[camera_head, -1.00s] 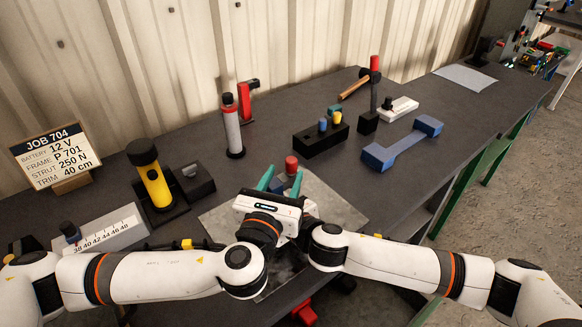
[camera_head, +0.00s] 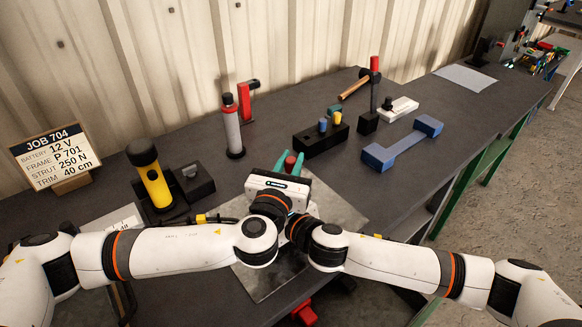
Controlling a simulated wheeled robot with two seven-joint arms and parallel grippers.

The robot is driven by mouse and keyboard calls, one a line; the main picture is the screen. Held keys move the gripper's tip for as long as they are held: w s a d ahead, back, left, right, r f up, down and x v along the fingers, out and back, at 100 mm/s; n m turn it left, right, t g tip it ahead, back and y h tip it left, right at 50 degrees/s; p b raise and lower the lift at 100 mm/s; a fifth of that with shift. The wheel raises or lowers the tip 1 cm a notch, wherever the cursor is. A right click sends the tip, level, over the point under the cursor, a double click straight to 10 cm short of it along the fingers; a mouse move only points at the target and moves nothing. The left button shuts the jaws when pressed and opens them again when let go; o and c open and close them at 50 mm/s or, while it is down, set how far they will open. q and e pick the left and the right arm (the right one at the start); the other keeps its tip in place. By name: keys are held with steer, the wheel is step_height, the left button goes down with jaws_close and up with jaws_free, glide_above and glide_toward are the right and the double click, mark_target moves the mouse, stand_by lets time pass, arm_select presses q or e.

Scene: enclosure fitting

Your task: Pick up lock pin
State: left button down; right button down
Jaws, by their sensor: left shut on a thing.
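My left gripper (camera_head: 293,165) points away from me over the grey plate (camera_head: 340,208), its teal fingers on either side of a red-topped piece (camera_head: 290,163). It is shut on this piece, which appears to be the lock pin. The lower part of the piece is hidden by the gripper's white body, so I cannot tell whether it is clear of its support. My right arm comes in from the right and its wrist is close beside the left wrist; the right gripper itself is hidden.
A black block with coloured pegs (camera_head: 320,142) stands behind, with a blue bar-shaped part (camera_head: 402,146) to its right. A grey cylinder (camera_head: 232,130), a yellow cylinder (camera_head: 156,184) and a job sign (camera_head: 54,158) stand left.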

arm_select(q)
steer(key=shift+r, duration=0.1)
step_height(320, 180, up, 18)
stand_by(0.5)
arm_select(e)
steer(key=c, duration=1.1)
jaws_free()
steer(key=shift+o, duration=0.2)
steer(key=shift+s, duration=0.1)
